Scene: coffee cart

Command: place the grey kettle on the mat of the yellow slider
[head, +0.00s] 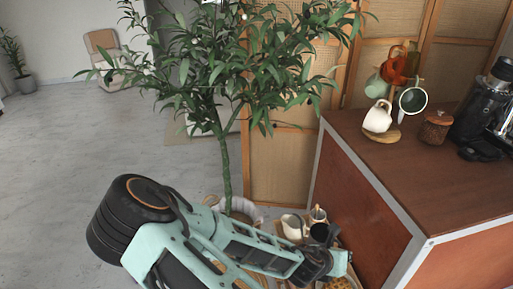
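I cannot make out the grey kettle, the yellow slider or its mat in the head view. My mint and black arm crosses the bottom of the picture, and my gripper (322,266) is at its right end, low beside the wooden counter. It is small and dark here, so I cannot tell whether it is open or shut, or whether it holds anything. It hides part of a group of small vessels behind and below it.
A white jug (292,227) and a dark cup (320,232) stand low beside the counter (440,190). On the counter are a mug tree with a white mug (378,117), a lidded brown jar (436,128) and a black machine (485,115). A potted tree (224,150) rises behind my arm.

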